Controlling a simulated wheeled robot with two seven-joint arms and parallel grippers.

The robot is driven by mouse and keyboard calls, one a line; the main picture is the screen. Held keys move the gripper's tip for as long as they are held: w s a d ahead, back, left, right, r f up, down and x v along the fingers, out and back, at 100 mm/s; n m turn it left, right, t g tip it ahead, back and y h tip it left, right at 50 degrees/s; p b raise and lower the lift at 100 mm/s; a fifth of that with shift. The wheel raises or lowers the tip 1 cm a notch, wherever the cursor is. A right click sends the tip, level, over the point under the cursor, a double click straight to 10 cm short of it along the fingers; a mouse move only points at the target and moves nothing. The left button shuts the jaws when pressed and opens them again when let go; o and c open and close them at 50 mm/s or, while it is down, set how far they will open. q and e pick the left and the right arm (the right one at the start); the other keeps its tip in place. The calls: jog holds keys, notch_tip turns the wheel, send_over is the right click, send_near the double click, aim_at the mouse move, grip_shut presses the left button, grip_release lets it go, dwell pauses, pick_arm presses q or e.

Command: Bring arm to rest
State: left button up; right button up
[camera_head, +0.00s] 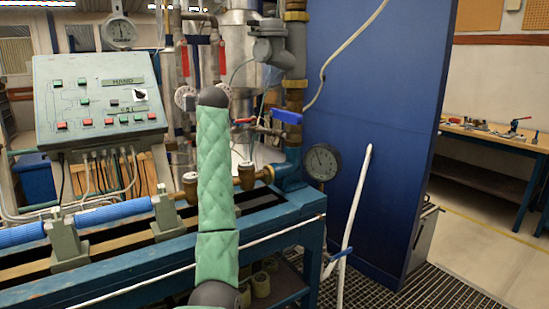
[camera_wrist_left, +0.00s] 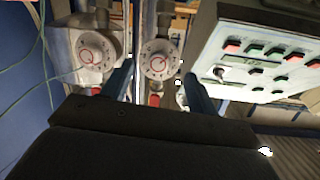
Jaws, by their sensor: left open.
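A green padded arm link of mine (camera_head: 217,175) with dark joints rises through the middle of the head view. No gripper shows in the head view. In the left wrist view my left gripper (camera_wrist_left: 158,75) is open, with two blue fingers apart and nothing held between them. A round white meter (camera_wrist_left: 158,60) with a red ring shows beyond the gap between the fingers. A second meter (camera_wrist_left: 97,48) is to its left. My right gripper is not in view.
A sloped control panel (camera_head: 97,95) stands at the left, and also shows in the wrist view (camera_wrist_left: 265,55). A blue bench (camera_head: 150,260) carries blue pipes (camera_head: 110,212). A pressure gauge (camera_head: 322,162), blue-handled valve (camera_head: 287,117) and blue partition (camera_head: 390,120) stand right of my arm.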

pick_arm(q)
jog(key=s+d+r+m+t+h, duration=0.1)
jog(key=s+d+r+m+h, duration=0.2)
jog(key=s, duration=0.9)
jog(key=s+d+f+m+g+h+p, duration=0.1)
jog(key=s+d+f+g+h+p, duration=0.15)
jog(key=s+f, duration=0.8)
jog(key=s+d+f+m+g+h+p, duration=0.15)
jog(key=s+d+f, duration=0.4)
jog(key=f, duration=0.75)
jog(key=s+d+f+m+g+h+p, duration=0.1)
jog(key=s+d+f+h+p, duration=0.15)
jog(key=s+f, duration=0.85)
jog(key=s+f+g+p, duration=0.1)
jog(key=s+f+g, duration=0.2)
jog(key=s+f, duration=0.9)
jog(key=s+f+g+p, duration=0.2)
jog(key=s+f+g, duration=0.2)
jog(key=s+f, duration=0.9)
jog(key=s, duration=0.8)
jog(key=shift+s, duration=0.2)
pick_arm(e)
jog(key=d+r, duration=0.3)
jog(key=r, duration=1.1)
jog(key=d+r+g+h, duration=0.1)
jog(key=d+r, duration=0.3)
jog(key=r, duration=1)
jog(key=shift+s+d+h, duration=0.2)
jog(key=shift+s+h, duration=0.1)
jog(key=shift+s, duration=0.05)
